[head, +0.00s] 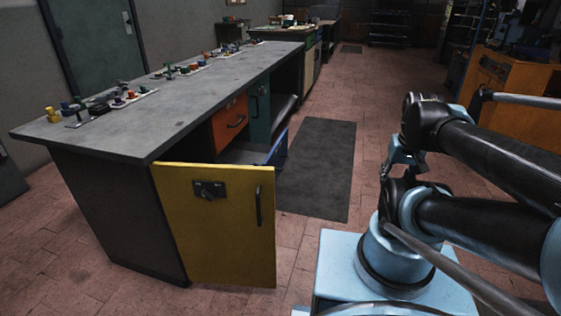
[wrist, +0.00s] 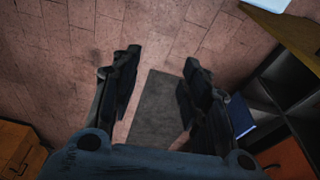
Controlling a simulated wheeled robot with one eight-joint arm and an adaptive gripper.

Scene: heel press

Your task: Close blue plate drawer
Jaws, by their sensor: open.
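The blue plate drawer (head: 279,151) is pulled out of the workbench, below the orange drawer. The open yellow door hides part of it in the head view. A blue panel of it also shows in the wrist view (wrist: 239,116), just right of my right finger. My gripper (wrist: 158,72) is open and empty, with its two dark fingers spread above the floor and the dark mat. I see no contact with the drawer. I cannot tell the distance between them.
The yellow door (head: 220,215) stands open at the bench's near end. An orange drawer (head: 230,123) and a green door (head: 260,110) are in the bench front. A dark mat (head: 318,165) lies on clear floor. An orange cabinet (head: 510,100) stands at right.

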